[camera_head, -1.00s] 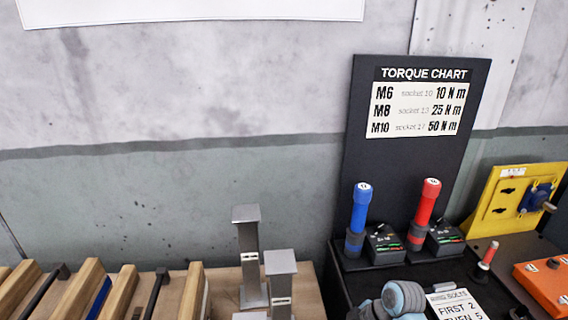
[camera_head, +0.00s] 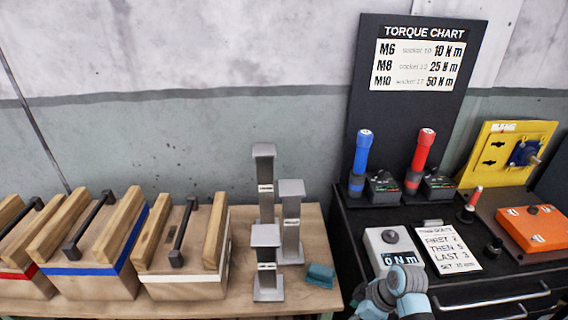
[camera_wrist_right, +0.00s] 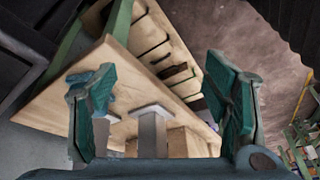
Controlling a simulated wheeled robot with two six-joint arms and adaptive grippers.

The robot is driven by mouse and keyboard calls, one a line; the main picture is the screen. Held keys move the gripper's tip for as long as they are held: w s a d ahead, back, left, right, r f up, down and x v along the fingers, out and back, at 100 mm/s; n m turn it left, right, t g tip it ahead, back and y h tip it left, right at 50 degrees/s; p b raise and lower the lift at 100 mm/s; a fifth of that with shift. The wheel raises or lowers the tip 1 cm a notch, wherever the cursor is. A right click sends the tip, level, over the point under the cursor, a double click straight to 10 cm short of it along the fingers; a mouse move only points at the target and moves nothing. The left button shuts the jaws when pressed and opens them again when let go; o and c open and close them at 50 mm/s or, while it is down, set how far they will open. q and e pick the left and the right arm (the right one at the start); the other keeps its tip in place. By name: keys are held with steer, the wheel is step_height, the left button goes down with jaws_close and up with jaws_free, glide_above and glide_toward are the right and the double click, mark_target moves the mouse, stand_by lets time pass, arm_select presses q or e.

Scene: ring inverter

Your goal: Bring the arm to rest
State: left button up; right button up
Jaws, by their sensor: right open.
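My right gripper (camera_wrist_right: 160,85) is open in the right wrist view, with its two teal fingers wide apart and nothing between them. Beyond and below the fingers are a wooden bench top and grey posts, apart from the fingers as far as I can tell. In the head view, blue-grey links of my arm (camera_head: 397,290) show at the bottom edge, in front of the black cabinet. The right gripper itself cannot be made out there. My left gripper shows in neither view.
Grey posts (camera_head: 291,222) and a small teal block (camera_head: 320,275) stand on the wooden bench (camera_head: 318,240). Wooden boxes with black handles (camera_head: 190,250) are at left. The cabinet holds blue (camera_head: 362,152) and red (camera_head: 420,150) drivers, a grey meter (camera_head: 391,240) and an orange box (camera_head: 533,229).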

steer(key=s+d+f+m+h, duration=0.1)
steer(key=s+d+f+m, duration=0.2)
steer(key=s+f, duration=0.45)
steer(key=s+d+f+m+h, duration=0.15)
steer(key=s+f+m, duration=0.25)
steer(key=f, duration=0.7)
steer(key=s+d+f+m, duration=0.1)
steer(key=s+d+f, duration=0.1)
steer(key=s, duration=0.6)
steer(key=s+d+f+m+h, duration=0.1)
steer(key=s+d+f+m, duration=0.1)
steer(key=s+f, duration=0.3)
steer(key=s+d+f+m+h, duration=0.1)
steer(key=s+f, duration=0.3)
steer(key=s, duration=0.9)
steer(key=shift+d+m, duration=0.3)
steer(key=shift+d, duration=0.1)
steer(key=shift+w+f, duration=0.1)
